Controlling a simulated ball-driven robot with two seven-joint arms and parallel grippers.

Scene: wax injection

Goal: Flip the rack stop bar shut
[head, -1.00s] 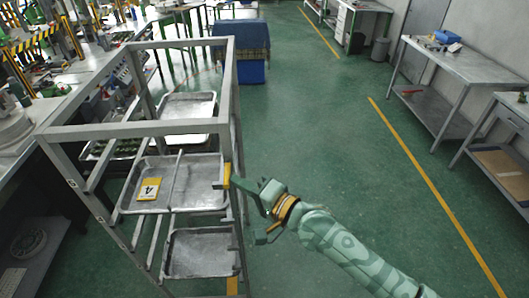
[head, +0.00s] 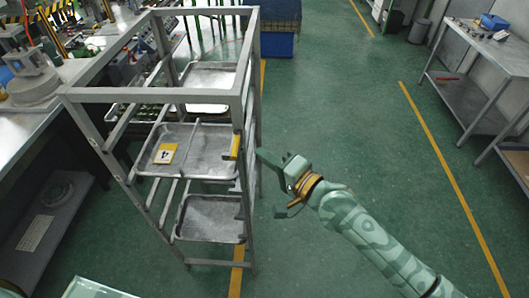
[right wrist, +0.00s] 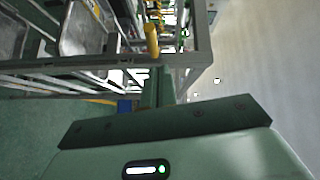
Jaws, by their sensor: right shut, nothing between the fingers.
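The grey metal rack (head: 170,97) stands left of centre in the head view, holding several trays. A yellow piece (head: 235,147), which looks like the stop bar's grip, is on its front right post. It lies upright along the post. The yellow piece also shows in the right wrist view (right wrist: 152,42), beyond the fingers. My right gripper (head: 261,154) is shut and empty, just right of the post, with a small gap to the yellow piece. Its fingers show in the right wrist view (right wrist: 158,86). My left gripper is out of view.
A tray (head: 205,160) with a yellow number 4 card (head: 165,153) sits on the rack's middle level. A workbench (head: 490,50) stands along the right wall. Green floor right of the rack is open.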

